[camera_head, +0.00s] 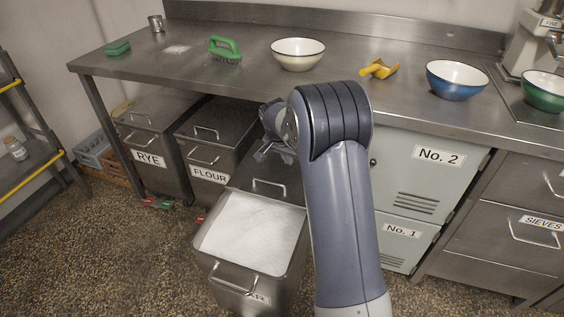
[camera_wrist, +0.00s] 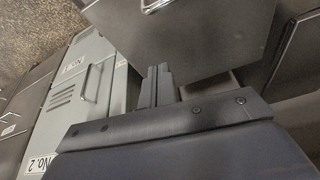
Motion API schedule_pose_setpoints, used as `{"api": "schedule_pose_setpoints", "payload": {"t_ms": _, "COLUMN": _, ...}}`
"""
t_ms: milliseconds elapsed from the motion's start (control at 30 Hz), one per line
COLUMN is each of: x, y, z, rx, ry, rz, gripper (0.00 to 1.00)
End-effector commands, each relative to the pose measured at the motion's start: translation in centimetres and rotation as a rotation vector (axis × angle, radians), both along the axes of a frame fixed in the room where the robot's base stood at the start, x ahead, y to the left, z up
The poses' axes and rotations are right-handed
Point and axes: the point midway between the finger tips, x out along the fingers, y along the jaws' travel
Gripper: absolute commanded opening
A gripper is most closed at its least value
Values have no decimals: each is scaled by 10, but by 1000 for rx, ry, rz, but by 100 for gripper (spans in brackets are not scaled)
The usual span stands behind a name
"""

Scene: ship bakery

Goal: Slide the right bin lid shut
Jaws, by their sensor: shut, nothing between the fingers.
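The right bin (camera_head: 290,250) is the steel one with a partly hidden label ending in "AR". Its front part is open and shows white powder (camera_head: 252,235). Its steel lid (camera_head: 262,172) lies slid back over the rear of the bin, with a bar handle (camera_head: 268,188) near its front edge. My gripper (camera_head: 266,153) is low behind the lid, under the bench's front edge, and partly hidden by my arm. In the wrist view its fingers (camera_wrist: 158,72) are together and empty, close to the edge of the lid (camera_wrist: 205,35). I cannot tell whether they touch it.
The FLOUR bin (camera_head: 208,152) and RYE bin (camera_head: 150,135) stand shut to the left. The pale lockers (camera_head: 418,175) stand close on the right. The steel bench (camera_head: 340,85) overhangs the bins. Speckled floor (camera_head: 120,250) is clear in front.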

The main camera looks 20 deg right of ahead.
Motion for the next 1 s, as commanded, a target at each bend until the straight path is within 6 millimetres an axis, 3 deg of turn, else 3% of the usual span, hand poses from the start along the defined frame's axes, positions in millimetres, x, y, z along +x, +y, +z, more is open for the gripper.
{"api": "schedule_pose_setpoints", "payload": {"t_ms": 367, "x": 19, "y": -19, "z": -79, "rx": 0, "ry": 4, "rz": 0, "gripper": 0}}
{"api": "schedule_pose_setpoints", "payload": {"t_ms": 633, "x": -5, "y": 5, "z": -78, "rx": -1, "ry": 1, "rz": 3, "gripper": 0}}
{"api": "schedule_pose_setpoints", "payload": {"t_ms": 1000, "x": -10, "y": 9, "z": -79, "rx": -1, "ry": 0, "rz": 2, "gripper": 0}}
